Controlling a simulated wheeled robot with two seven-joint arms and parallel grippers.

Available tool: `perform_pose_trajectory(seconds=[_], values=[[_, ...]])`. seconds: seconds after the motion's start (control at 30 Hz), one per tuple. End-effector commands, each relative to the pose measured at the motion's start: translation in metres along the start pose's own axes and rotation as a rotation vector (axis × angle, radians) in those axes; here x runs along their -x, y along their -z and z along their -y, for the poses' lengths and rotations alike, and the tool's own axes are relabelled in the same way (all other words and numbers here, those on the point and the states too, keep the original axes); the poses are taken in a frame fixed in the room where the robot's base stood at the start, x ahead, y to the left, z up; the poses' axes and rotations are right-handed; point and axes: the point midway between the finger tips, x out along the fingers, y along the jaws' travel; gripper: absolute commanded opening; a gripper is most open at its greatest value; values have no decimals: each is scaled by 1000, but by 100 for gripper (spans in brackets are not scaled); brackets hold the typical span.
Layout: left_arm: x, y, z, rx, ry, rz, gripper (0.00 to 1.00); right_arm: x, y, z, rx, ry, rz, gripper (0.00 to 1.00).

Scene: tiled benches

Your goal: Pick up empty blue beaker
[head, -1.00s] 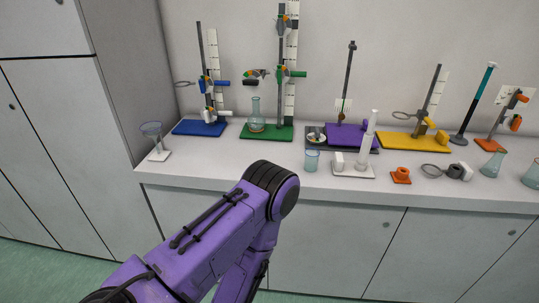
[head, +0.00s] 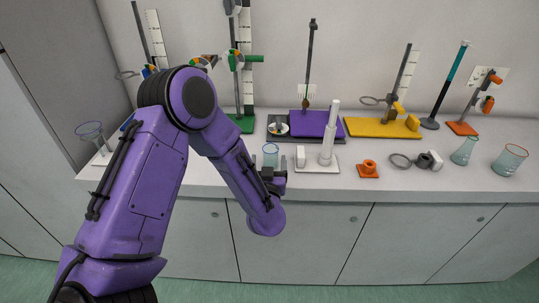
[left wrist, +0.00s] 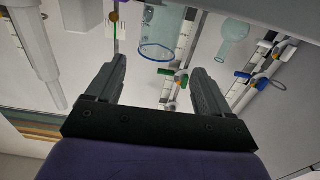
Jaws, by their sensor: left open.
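A small clear beaker with a blue rim (head: 270,153) stands near the front edge of the bench, left of the white stand. My left gripper (head: 271,173) is just in front of it, at bench-edge height, and partly hides its lower part. In the left wrist view the beaker (left wrist: 161,32) appears inverted, beyond the open fingertips (left wrist: 157,66) and roughly centred between them. I see no contents in it. The left jaws are open and empty. My right gripper is not in view.
A white stand with a graduated cylinder (head: 327,145) is close on the beaker's right. A purple-based stand (head: 312,122) is behind. An orange piece (head: 368,169) and blue-green flasks (head: 464,151) are further right.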

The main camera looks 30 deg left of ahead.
Motion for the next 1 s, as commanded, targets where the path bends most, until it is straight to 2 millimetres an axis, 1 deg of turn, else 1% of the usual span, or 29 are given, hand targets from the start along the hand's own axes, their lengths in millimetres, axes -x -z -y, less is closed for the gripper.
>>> perform_pose_trajectory(seconds=[0.03, 0.1, 0.2, 0.3, 0.47, 0.5, 0.57, 0.6, 0.67, 0.7, 1.0], values=[[-10, 6, 2, 2, 6, 2, 81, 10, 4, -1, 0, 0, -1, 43], [-24, 8, 2, 1, 5, 3, 81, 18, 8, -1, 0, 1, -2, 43], [-40, 4, 2, 0, 4, 3, 81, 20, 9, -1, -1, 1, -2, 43], [-47, 2, 1, -2, 1, 3, 81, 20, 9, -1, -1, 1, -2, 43], [-47, 1, 1, -2, -1, 3, 81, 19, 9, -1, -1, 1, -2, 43], [-47, 1, 1, -2, -1, 3, 78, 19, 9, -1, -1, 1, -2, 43], [-47, 1, 1, -2, 0, 3, 58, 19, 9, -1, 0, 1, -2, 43], [-47, 2, 1, -1, 0, 3, 45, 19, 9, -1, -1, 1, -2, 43], [-47, 1, 1, -1, 0, 3, 26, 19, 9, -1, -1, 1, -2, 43], [-47, 1, 1, -1, 0, 3, 20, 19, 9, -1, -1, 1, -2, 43], [-46, 2, 1, -2, 0, 4, 20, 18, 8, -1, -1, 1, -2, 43]])
